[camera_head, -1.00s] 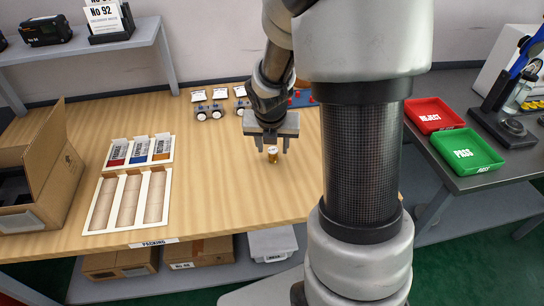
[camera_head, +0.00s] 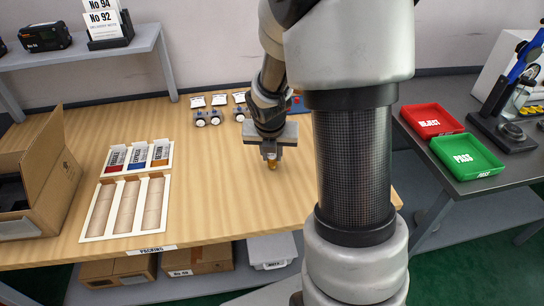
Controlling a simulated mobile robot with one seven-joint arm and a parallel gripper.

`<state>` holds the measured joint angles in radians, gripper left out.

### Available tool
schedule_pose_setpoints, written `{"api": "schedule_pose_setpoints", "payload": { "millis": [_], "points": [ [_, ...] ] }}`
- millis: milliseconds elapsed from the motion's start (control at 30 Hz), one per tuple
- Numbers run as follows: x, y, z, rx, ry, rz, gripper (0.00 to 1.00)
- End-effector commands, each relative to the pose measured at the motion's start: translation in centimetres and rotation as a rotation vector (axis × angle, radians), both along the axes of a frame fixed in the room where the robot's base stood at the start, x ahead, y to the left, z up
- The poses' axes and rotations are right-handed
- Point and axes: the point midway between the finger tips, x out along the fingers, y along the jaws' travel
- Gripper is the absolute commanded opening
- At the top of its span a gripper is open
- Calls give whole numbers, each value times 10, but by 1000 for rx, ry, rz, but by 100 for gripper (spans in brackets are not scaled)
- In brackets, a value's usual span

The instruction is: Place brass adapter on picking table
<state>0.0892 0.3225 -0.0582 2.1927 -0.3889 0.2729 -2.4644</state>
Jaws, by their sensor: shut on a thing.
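The brass adapter (camera_head: 272,164) is a small, gold-coloured piece over the light wooden table (camera_head: 225,210), right of its middle. My gripper (camera_head: 271,153) points down and is shut on the adapter, with the fingers covering its upper part. The adapter's lower end is at or close to the tabletop; I cannot tell whether it touches. The table's front label (camera_head: 151,249) is too small to read surely.
A white three-slot tray (camera_head: 126,207), a divided box with coloured cards (camera_head: 138,157) and an open cardboard box (camera_head: 40,180) are at left. Small wheeled devices (camera_head: 207,112) stand behind. Red (camera_head: 432,120) and green (camera_head: 466,156) trays are on the grey right-hand bench. The wooden table's front middle is clear.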

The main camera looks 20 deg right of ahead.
Motion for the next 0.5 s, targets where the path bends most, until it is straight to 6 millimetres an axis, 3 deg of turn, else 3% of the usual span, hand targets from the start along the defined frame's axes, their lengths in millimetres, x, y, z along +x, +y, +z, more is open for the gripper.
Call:
{"api": "schedule_pose_setpoints", "payload": {
  "millis": [300,500],
  "points": [
    [1,-1,64,0,-5,-2,0],
    [1,-1,91,-1,-3,-1,0]
  ]
}}
